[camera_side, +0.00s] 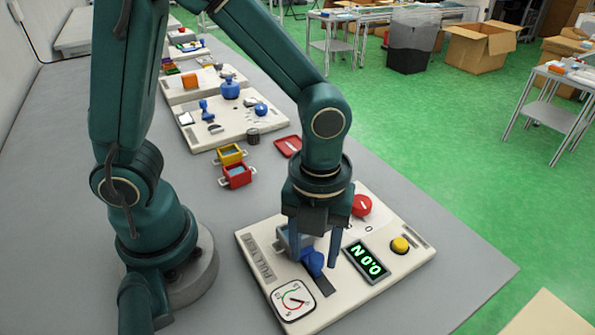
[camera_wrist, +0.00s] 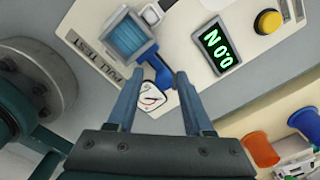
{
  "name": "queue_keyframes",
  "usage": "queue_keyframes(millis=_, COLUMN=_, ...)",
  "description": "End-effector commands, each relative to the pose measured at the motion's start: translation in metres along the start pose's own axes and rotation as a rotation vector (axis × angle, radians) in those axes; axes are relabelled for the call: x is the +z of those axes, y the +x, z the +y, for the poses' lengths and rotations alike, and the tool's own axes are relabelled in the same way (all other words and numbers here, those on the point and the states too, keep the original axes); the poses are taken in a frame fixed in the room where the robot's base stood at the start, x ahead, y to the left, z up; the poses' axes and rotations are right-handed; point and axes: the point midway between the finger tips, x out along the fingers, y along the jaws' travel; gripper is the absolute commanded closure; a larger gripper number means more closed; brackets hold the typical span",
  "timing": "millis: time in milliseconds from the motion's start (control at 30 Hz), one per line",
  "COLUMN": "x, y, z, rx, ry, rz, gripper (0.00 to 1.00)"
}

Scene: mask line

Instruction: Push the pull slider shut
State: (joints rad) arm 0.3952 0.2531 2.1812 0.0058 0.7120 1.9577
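The pull slider has a blue handle (camera_side: 313,263) on the cream test board (camera_side: 262,238) marked PULL TEST. A dark slot (camera_side: 323,284) lies beside it. In the wrist view the blue handle (camera_wrist: 161,73) sits next to a light-blue ribbed block (camera_wrist: 126,37) in a pale frame. My gripper (camera_side: 313,255) points down over the handle. Its two fingers are apart, and in the wrist view my gripper (camera_wrist: 160,74) has the handle between or just beyond the fingertips. I cannot tell whether they touch it. In the side view my gripper partly hides the block.
The board also carries a green 0.0 N display (camera_side: 366,261), a dial gauge (camera_side: 293,300), a yellow button (camera_side: 400,245) and a red knob (camera_side: 361,205). Red (camera_side: 237,176) and yellow (camera_side: 230,155) boxes stand behind. In the wrist view an orange spool (camera_wrist: 260,149) lies lower right.

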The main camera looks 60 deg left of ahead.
Motion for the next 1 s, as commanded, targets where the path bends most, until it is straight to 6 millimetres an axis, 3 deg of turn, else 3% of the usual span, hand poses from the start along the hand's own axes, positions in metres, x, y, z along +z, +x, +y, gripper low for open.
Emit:
queue_keyframes(millis=367, x=-0.001, y=-0.003, z=-0.002, rx=-0.007, ry=-0.001, rz=0.0, gripper=0.42)
queue_keyframes(millis=700, x=0.0, y=-0.042, z=-0.002, rx=-0.008, ry=-0.001, rz=-0.001, gripper=0.42)
queue_keyframes(millis=1000, x=0.0, y=-0.052, z=-0.001, rx=-0.003, ry=-0.001, rz=0.001, gripper=0.42)
